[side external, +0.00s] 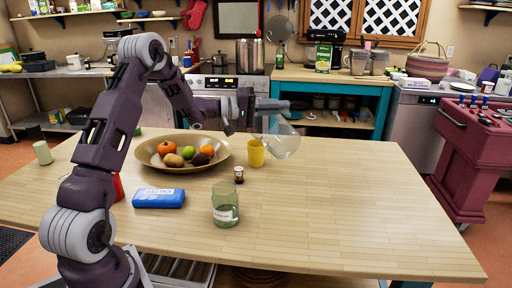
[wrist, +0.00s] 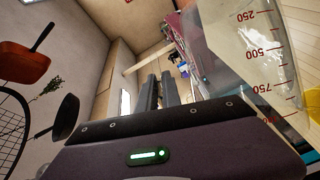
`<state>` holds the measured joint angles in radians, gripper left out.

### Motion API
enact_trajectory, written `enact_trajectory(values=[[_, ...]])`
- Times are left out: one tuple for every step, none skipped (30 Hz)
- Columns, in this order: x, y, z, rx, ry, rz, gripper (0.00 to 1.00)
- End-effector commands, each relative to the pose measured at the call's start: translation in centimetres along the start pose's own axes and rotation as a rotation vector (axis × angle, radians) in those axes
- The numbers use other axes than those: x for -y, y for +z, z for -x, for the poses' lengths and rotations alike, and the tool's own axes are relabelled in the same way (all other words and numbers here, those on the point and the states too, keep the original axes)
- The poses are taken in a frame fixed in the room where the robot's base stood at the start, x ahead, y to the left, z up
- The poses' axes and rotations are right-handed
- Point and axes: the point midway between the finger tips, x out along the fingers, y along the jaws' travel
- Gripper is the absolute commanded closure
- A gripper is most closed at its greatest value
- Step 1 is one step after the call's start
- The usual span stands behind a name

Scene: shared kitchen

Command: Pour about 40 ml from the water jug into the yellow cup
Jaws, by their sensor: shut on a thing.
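The clear water jug (side external: 284,143) is held in the air just right of the yellow cup and looks tilted. In the wrist view the jug (wrist: 262,52) fills the right side, with red volume marks; its water level cannot be made out. My gripper (side external: 273,105) is shut at the jug's upper part, apparently on its handle; the grip itself is unclear. The gripper's fingers (wrist: 164,90) also show in the wrist view. The yellow cup (side external: 256,154) stands upright on the table, close to the jug; its inside is hidden. No stream of water is visible.
A green glass jar (side external: 225,208) and a blue box (side external: 158,198) stand nearer. The table's right side (side external: 370,200) is clear.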

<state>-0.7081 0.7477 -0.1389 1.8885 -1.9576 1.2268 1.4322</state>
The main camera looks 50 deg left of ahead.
Motion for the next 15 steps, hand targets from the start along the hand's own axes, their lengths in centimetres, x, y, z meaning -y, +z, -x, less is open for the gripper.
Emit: enact_trajectory(values=[[-0.1, 0.0, 0.0, 0.000, 0.002, 0.000, 1.00], [-0.1, 0.0, 0.0, 0.000, 0.002, 0.000, 1.00], [-0.1, 0.0, 0.0, 0.000, 0.002, 0.001, 1.00], [-0.1, 0.0, 0.0, 0.000, 0.002, 0.001, 1.00], [0.0, 0.2, -0.1, 0.002, -0.004, -0.012, 1.00], [0.6, 1.5, -0.4, 0.013, -0.036, -0.079, 1.00], [0.2, 3.0, -0.9, 0.028, -0.075, -0.177, 1.00], [0.8, 4.3, -1.2, 0.037, -0.113, -0.257, 1.00], [2.1, 5.3, -1.4, 0.042, -0.151, -0.331, 1.00], [2.5, 5.8, -1.4, 0.044, -0.170, -0.377, 1.00], [2.5, 5.9, -1.5, 0.045, -0.183, -0.410, 1.00], [2.6, 5.8, -1.4, 0.043, -0.191, -0.426, 1.00], [2.7, 5.8, -1.4, 0.042, -0.193, -0.431, 1.00], [2.7, 5.9, -1.4, 0.044, -0.198, -0.442, 1.00], [2.8, 6.1, -1.5, 0.047, -0.206, -0.464, 1.00]])
